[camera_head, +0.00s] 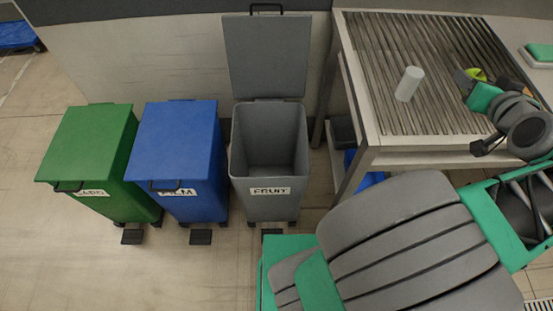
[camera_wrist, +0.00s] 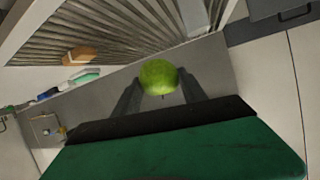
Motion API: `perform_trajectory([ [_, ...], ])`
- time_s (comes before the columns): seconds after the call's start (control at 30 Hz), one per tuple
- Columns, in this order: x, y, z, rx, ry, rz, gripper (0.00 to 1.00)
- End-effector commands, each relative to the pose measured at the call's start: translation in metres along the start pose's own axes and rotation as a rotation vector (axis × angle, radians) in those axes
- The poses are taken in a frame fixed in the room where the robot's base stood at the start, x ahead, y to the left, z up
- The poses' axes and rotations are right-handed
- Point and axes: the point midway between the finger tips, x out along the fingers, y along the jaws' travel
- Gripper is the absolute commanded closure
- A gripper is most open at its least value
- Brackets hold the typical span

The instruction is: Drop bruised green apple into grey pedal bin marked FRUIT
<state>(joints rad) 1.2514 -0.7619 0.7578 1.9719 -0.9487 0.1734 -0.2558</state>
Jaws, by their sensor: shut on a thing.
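The green apple (camera_wrist: 158,77) is held between the two fingers of my gripper (camera_wrist: 160,88) in the wrist view. In the head view the apple (camera_head: 476,74) shows partly behind my gripper (camera_head: 470,78), above the slatted conveyor at the right. Any bruise is too small to make out. The grey pedal bin (camera_head: 235,165) labelled FRUIT stands left of the conveyor with its lid (camera_head: 267,55) raised. Its inside looks empty. My gripper is well to the right of the bin.
A blue bin (camera_head: 175,145) and a green bin (camera_head: 90,145), both lidded shut, stand left of the grey one.

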Motion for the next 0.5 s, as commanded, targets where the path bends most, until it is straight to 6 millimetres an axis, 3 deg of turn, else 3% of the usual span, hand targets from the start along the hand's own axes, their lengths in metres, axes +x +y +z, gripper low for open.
perform_trajectory([
  [0.2,0.050,-0.081,0.019,-0.063,-0.014,-0.191,0.92],
  [0.37,0.076,-0.141,0.039,-0.110,-0.025,-0.313,0.92],
  [0.5,0.092,-0.205,0.070,-0.148,-0.037,-0.412,0.92],
])
